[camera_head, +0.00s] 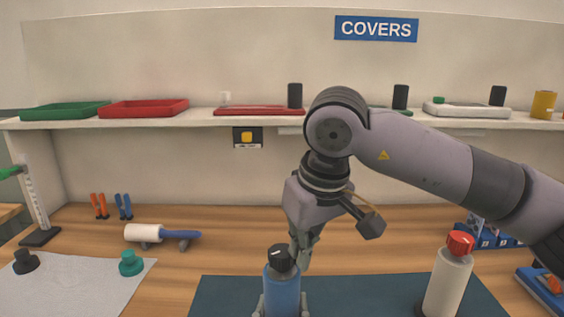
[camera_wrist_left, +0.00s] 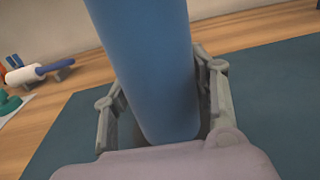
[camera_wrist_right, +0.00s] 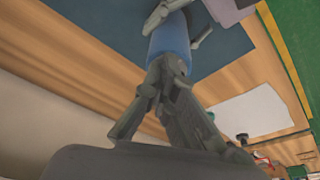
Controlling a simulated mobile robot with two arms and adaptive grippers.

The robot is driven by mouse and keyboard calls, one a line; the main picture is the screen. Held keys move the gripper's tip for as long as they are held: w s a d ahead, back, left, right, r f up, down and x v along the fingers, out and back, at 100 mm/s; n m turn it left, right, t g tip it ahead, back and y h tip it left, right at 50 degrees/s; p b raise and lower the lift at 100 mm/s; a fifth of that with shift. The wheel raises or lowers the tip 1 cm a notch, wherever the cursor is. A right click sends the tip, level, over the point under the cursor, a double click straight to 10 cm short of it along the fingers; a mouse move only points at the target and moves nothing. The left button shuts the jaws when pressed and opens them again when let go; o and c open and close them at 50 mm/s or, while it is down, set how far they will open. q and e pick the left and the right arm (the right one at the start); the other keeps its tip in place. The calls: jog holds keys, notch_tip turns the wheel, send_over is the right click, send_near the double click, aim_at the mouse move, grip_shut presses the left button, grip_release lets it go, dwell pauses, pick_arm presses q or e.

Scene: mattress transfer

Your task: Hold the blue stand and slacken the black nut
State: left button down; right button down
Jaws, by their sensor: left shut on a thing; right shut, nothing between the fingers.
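The blue stand (camera_head: 282,290) is upright at the bottom middle of the head view. The black nut (camera_head: 281,258) sits on its top. My left gripper (camera_head: 281,306) is shut around the stand low down; in the left wrist view the blue stand (camera_wrist_left: 150,70) is between its two fingers. My right gripper (camera_head: 301,252) points down just right of the black nut, its fingers shut with nothing between them. In the right wrist view the right fingers (camera_wrist_right: 172,72) overlap the blue stand (camera_wrist_right: 168,38), and the nut is not clearly visible; contact cannot be told.
A white stand with a red top (camera_head: 447,280) is to the right on the dark mat (camera_head: 225,290). A white roller with a blue handle (camera_head: 150,233) and a teal knob (camera_head: 131,263) lie left. A shelf (camera_head: 190,118) with trays runs behind. Blue racks are at far right.

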jog(key=shift+s+d+f, duration=0.2)
jog(key=shift+s+f, duration=0.15)
jog(key=shift+f, duration=0.1)
notch_tip(320, 180, up, 6)
jog(key=shift+r, duration=0.25)
dwell(0.3)
